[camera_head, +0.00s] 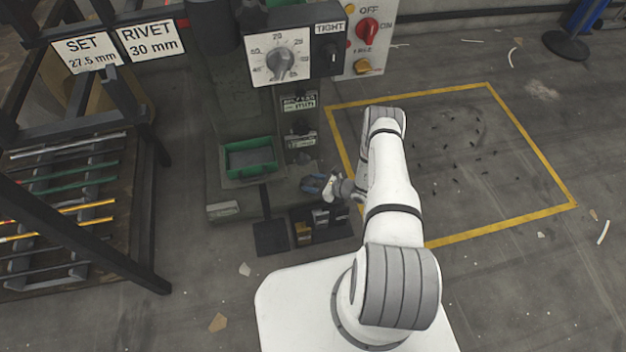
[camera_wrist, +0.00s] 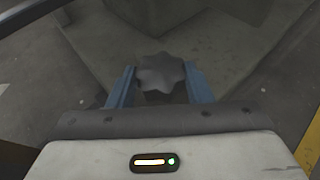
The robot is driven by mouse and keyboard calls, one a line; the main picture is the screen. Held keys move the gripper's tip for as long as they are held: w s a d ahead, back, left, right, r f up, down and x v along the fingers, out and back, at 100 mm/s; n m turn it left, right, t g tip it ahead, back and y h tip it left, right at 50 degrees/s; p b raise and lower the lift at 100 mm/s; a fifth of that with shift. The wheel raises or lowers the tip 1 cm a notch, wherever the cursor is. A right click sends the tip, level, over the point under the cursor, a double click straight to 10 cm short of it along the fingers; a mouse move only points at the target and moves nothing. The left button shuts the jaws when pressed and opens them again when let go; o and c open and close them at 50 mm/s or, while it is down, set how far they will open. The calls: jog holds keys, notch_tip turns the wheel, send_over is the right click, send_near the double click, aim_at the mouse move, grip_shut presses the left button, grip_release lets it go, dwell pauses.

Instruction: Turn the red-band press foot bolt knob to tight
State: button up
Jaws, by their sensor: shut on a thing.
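The foot bolt knob (camera_wrist: 162,73) is a dark grey lobed knob low at the press foot. My gripper (camera_wrist: 161,88) has its two blue fingers on either side of the knob and is shut on it in the wrist view. In the head view my gripper (camera_head: 314,184) is at the right front of the press base, and the knob is hard to make out there. The press (camera_head: 240,130) is grey. I cannot make out a red band on it. A TIGHT label (camera_head: 329,28) sits above a small black switch on its panel.
A green tray (camera_head: 249,158) sits on the press. A pedal (camera_head: 271,236) and a low rack of small blocks (camera_head: 322,222) stand in front. A rod rack (camera_head: 65,200) is at left.

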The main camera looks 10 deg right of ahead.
jog(key=shift+s+a+m+t+h, duration=0.1)
jog(key=shift+m+t+h, duration=0.3)
jog(key=o, duration=1)
jog(key=shift+p+v, duration=1.3)
jog(key=shift+v, duration=2.6)
